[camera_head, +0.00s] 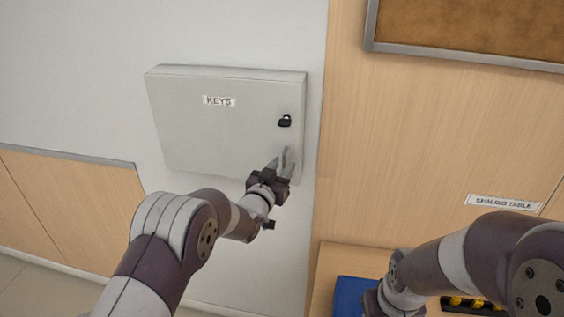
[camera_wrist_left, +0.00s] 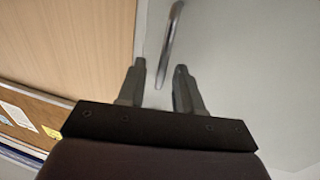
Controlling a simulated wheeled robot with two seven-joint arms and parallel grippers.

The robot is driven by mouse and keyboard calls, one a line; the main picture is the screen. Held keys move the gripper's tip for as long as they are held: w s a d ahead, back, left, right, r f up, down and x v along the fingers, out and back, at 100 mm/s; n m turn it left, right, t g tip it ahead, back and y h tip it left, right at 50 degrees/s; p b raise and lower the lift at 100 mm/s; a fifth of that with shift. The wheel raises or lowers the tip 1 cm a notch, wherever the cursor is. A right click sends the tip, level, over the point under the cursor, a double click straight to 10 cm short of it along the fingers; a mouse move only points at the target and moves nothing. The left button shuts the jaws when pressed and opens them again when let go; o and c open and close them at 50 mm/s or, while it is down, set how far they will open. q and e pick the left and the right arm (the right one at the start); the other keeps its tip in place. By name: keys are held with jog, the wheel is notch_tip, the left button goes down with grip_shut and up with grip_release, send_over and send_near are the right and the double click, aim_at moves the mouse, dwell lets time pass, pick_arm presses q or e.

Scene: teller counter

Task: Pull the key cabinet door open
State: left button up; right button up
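The key cabinet (camera_head: 215,130) is a pale grey box on the white wall, with a "KEYS" label (camera_head: 219,101) and a black lock (camera_head: 285,121) near its right edge. Its door looks shut. My left gripper (camera_head: 281,162) is at the door's lower right, below the lock. In the left wrist view, my left gripper (camera_wrist_left: 161,80) is open, and a curved metal handle (camera_wrist_left: 173,40) reaches down from the top with its lower end between the two fingers. I see no finger pressed on it. My right gripper's fingers are outside the frame.
A wood panel (camera_head: 420,150) stands right of the cabinet, with a framed cork board (camera_head: 470,25) above and a "SEALING TABLE" sign (camera_head: 503,202). A wooden table (camera_head: 340,258) with a blue item (camera_head: 350,295) lies below at right. The wall left of the cabinet is clear.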

pick_arm(q)
jog(key=shift+w+f, duration=0.15)
jog(key=shift+w, duration=0.35)
jog(key=shift+s, duration=0.1)
grip_shut()
dwell(1.0)
